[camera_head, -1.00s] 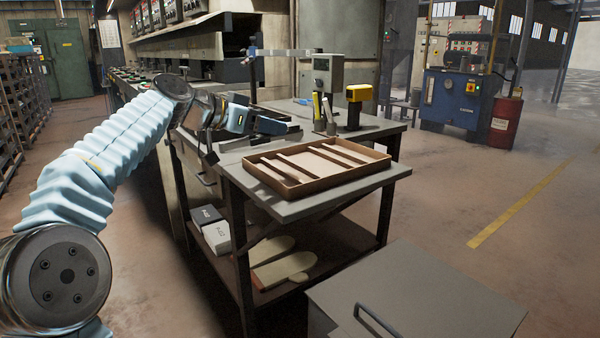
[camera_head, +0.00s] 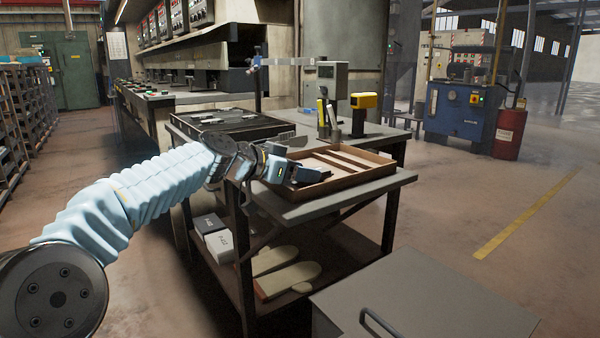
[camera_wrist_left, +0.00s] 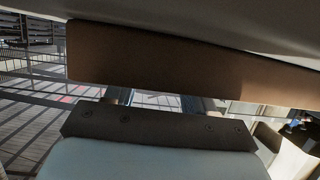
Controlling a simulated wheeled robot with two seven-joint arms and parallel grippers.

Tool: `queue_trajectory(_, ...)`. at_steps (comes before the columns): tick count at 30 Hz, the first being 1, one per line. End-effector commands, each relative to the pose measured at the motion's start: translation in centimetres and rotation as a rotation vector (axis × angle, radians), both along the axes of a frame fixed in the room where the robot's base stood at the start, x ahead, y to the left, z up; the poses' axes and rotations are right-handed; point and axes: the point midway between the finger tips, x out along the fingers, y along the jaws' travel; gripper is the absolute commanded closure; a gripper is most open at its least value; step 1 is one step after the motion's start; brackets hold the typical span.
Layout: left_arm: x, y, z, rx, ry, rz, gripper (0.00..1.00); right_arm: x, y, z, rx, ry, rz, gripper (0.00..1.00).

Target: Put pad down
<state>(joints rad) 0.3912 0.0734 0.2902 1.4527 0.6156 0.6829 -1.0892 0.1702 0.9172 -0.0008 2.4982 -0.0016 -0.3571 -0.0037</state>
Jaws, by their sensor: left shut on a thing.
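My left gripper (camera_head: 314,176) is at the left end of the brown tray (camera_head: 368,181), low over its rim, and is shut on the pad. Its dark fingers hide most of the pad in the head view, and I cannot tell whether it touches the tray floor. In the left wrist view a brown band (camera_wrist_left: 180,62) lies just beyond the fingers; I cannot tell if it is the pad or the tray's wall. The tray lies on the grey table and has dividers inside. My right gripper is not in view.
A black tray (camera_head: 232,124) stands on the table behind my left arm. A yellow-topped device (camera_head: 362,104) and a grey instrument box (camera_head: 328,76) stand at the back. Gloves (camera_head: 288,280) and small boxes lie on the lower shelf. A grey cabinet (camera_head: 420,300) stands in front.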

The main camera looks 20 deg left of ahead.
Motion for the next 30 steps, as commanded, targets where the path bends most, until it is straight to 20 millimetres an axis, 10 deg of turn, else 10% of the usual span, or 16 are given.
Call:
queue_trajectory(2,0.0,0.0,-0.3,0.0,-0.001,0.0,0.87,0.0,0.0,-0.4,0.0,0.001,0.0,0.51)
queue_trajectory(3,0.0,0.0,-0.2,0.0,0.0,0.0,0.41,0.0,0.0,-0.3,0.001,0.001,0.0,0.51)
queue_trajectory(7,0.0,0.0,-0.2,0.0,0.0,0.0,0.21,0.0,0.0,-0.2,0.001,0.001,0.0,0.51)
queue_trajectory(19,-0.4,0.3,0.2,0.001,-0.001,0.002,0.2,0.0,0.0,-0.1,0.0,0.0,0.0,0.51)
queue_trajectory(30,-7.1,3.8,2.9,0.001,-0.002,0.002,0.2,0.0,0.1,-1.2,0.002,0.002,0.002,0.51)
